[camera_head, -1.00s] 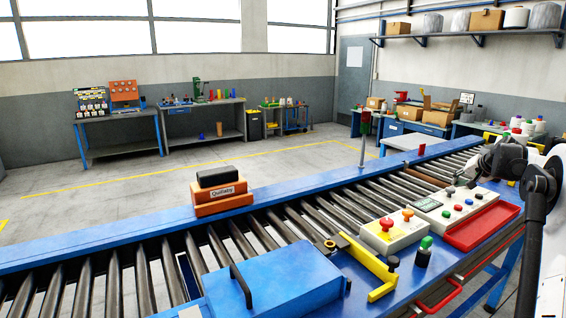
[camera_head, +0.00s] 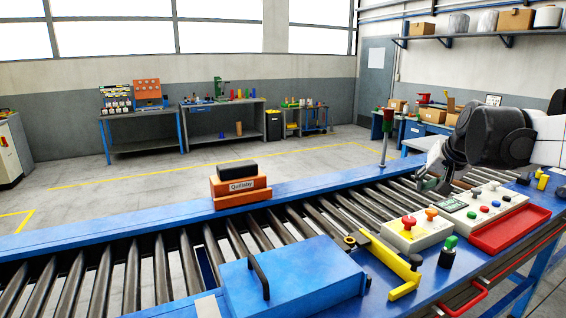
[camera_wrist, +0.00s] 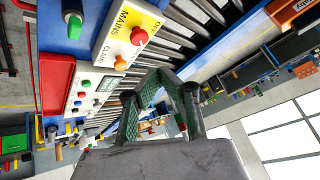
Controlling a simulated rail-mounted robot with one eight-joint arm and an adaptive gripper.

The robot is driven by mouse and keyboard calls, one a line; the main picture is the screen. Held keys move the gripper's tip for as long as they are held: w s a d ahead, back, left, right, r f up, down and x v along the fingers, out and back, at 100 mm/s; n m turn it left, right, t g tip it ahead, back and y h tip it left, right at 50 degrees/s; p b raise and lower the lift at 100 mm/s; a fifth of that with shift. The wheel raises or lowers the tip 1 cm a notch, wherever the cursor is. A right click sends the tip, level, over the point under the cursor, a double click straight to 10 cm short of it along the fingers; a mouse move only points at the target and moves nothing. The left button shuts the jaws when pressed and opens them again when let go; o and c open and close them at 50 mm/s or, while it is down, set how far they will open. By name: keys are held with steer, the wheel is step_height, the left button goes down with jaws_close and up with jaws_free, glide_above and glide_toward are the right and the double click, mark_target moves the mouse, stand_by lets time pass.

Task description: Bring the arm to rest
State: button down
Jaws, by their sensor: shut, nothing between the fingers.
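My gripper (camera_head: 445,165) hangs at the right of the head view, over the roller conveyor (camera_head: 310,222) and left of my dark wrist. It is empty. In the wrist view my gripper (camera_wrist: 155,95) shows its green-padded fingers above a grey palm, with rollers and control boxes around them. No object is held. The fingertips are small and partly hidden in the head view.
Control boxes (camera_head: 418,230) with buttons, a red tray (camera_head: 510,228), a yellow bracket (camera_head: 392,265) and a blue box (camera_head: 290,280) line the conveyor's near side. An orange block (camera_head: 240,190) sits on the far rail. Open floor lies beyond.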

steer(key=s+a+f+n+b, duration=0.1)
steer(key=s+a+f, duration=0.4)
steer(key=s, duration=0.5)
steer(key=s+a+f+n, duration=0.1)
steer(key=s+a+f, duration=0.4)
steer(key=s, duration=0.5)
steer(key=s+a+f+n+b, duration=0.1)
steer(key=s+a+f, duration=0.4)
steer(key=s, duration=0.5)
steer(key=shift+a+f+n+b, duration=0.3)
steer(key=shift+a+n+b, duration=0.1)
steer(key=shift+n, duration=0.2)
